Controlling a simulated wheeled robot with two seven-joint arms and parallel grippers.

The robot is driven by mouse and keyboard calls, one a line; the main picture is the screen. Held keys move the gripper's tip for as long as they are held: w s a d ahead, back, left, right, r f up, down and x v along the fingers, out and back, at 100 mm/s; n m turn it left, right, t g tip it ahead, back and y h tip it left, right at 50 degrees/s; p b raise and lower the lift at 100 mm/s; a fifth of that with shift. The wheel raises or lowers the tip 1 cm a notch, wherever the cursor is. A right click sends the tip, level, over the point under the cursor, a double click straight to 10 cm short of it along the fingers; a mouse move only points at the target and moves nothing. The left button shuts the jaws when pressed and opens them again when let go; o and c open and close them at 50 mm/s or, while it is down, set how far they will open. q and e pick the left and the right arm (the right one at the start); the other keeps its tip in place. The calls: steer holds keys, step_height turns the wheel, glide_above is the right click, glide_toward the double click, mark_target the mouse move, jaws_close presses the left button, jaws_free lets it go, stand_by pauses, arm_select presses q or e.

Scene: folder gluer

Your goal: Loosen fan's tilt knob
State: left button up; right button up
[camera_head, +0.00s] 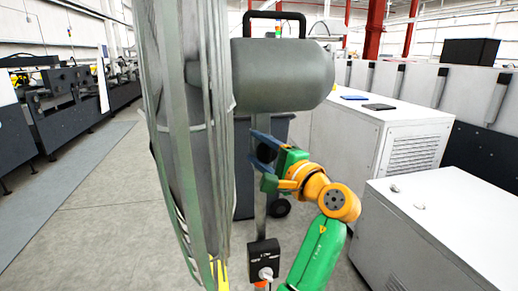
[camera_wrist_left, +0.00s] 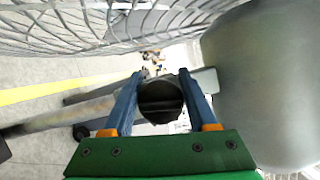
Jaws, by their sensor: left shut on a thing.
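The fan stands close in front of me, with its wire cage (camera_head: 185,110) seen edge-on and its grey motor housing (camera_head: 285,75) to the right of it. The dark, round tilt knob (camera_wrist_left: 160,99) is below the housing. My left gripper (camera_head: 262,150) is at the knob, its blue fingers on either side and shut on it. In the left wrist view the gripper (camera_wrist_left: 158,92) has one finger on each side of the knob. In the head view the fingers largely hide the knob. My right gripper is not in view.
The fan's pole (camera_head: 260,205) carries a black switch box (camera_head: 264,257) below the gripper. White cabinets (camera_head: 440,225) stand at the right. A dark wheeled bin (camera_head: 245,170) is behind the pole. Grey floor (camera_head: 100,215) is clear at the left.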

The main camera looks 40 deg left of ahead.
mark_target(268, 156)
arm_select(q)
steer(key=shift+f+n, duration=0.1)
steer(key=shift+n, duration=0.7)
steer(key=shift+h, duration=0.3)
steer(key=o, duration=1.4)
steer(key=shift+c, duration=0.2)
steer(key=shift+f, duration=0.1)
steer(key=b+v, duration=0.2)
steer(key=v, duration=0.5)
steer(key=shift+d, duration=0.15)
steer(key=shift+a, duration=0.2)
